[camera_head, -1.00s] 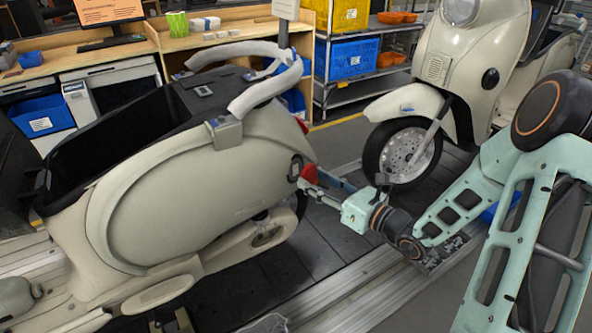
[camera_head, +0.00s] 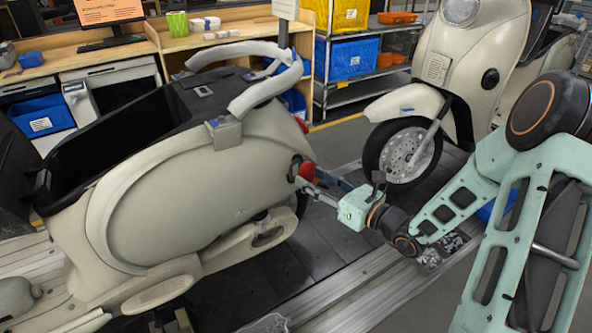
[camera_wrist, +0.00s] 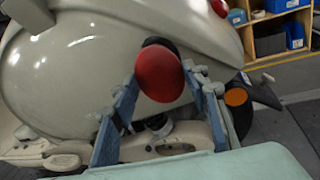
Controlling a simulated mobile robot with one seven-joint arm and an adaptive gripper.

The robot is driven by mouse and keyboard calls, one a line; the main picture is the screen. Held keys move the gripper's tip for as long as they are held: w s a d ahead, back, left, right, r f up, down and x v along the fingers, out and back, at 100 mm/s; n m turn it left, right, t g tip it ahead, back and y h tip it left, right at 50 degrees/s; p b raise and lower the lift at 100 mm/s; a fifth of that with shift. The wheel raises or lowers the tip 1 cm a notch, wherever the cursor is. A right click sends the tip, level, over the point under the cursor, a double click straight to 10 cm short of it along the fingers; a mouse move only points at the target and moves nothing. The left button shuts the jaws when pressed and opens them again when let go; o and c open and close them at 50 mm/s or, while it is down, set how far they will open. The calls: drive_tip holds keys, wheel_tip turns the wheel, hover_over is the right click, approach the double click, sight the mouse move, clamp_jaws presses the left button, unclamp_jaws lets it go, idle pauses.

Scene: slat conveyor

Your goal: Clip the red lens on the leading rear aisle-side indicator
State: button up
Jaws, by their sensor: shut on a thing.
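My gripper (camera_head: 321,186) is shut on the red lens (camera_head: 307,171) and holds it close to the rear side of the near cream scooter (camera_head: 170,205). In the wrist view the red lens (camera_wrist: 159,74) sits between the two blue-grey fingers (camera_wrist: 161,98). A dark round indicator housing (camera_wrist: 160,44) shows just behind and above the lens, partly hidden by it. The housing also shows in the head view (camera_head: 294,172), left of the lens. I cannot tell whether lens and housing touch. A red tail light (camera_wrist: 219,7) is at the top of the wrist view.
A second cream scooter (camera_head: 474,60) stands behind at the right. An orange round part (camera_wrist: 236,97) is on the near scooter, right of my fingers. Grey grab rails (camera_head: 265,88) rise above its tail. The slat conveyor (camera_head: 270,285) is clear below my gripper.

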drive_tip(key=shift+x, duration=0.95)
idle(0.5)
drive_tip(key=shift+w+a, duration=0.15)
drive_tip(key=shift+w+a, duration=0.25)
drive_tip(key=shift+a, duration=0.05)
idle(0.7)
drive_tip(key=o, duration=1.2)
drive_tip(key=v, duration=1.2)
